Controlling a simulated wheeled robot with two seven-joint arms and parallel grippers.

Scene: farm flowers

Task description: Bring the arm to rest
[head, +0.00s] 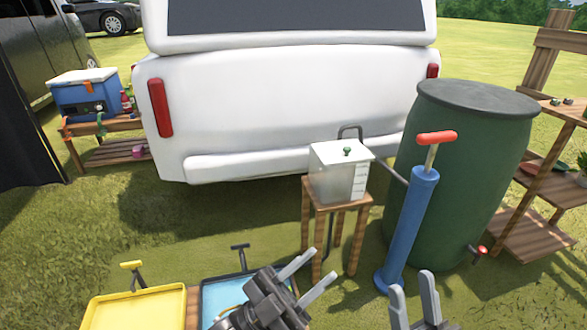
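My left gripper (324,263) is at the bottom centre, its two grey fingers spread and pointing up to the right. Nothing shows between them. It is in front of a blue tray (215,290) and hides part of it. My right gripper (413,281) is at the bottom edge, right of centre. Its two fingers point up and stand apart with nothing between them. Most of both arms is out of view.
A wooden stool (335,200) holds a clear container (337,180). A blue pump (407,235) with a red handle stands before a green barrel (465,170). A yellow tray (140,308) is at lower left. A wooden shelf (530,235) stands right; a white vehicle (290,100) is behind.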

